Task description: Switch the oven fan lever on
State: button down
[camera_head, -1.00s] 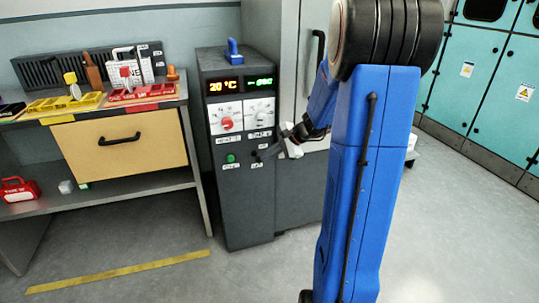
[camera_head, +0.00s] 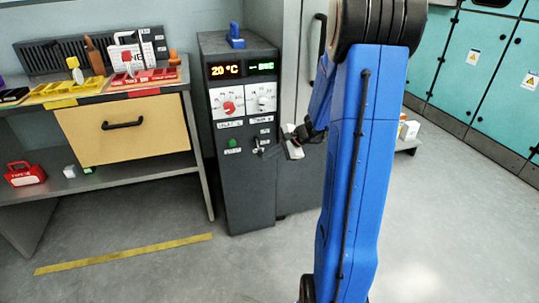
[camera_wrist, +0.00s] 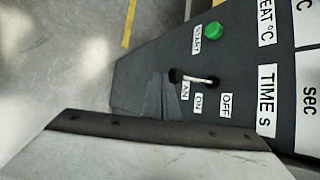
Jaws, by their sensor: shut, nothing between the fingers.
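The oven is a dark grey cabinet (camera_head: 248,195) with a 20 °C display, two dials, a green button and a small lever (camera_head: 258,144) low on its front. In the wrist view the fan lever (camera_wrist: 198,79) is a silver rod with a black knob at its left end. The knob end lies towards the FAN and ON labels; the other end is nearer the OFF label (camera_wrist: 226,105). My gripper (camera_wrist: 172,92) is shut and empty, its dark fingertips close beside the knob. I cannot tell whether they touch. In the head view my gripper (camera_head: 272,151) is at the panel's lower right.
A green START button (camera_wrist: 213,32) sits near the lever. A workbench (camera_head: 205,165) with a drawer and coloured trays stands to the left. A grey cabinet is behind my blue arm. Teal lockers (camera_head: 480,70) stand at the right. The floor in front is clear.

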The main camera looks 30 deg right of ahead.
jog(key=shift+r, duration=0.8)
jog(key=shift+d, duration=0.1)
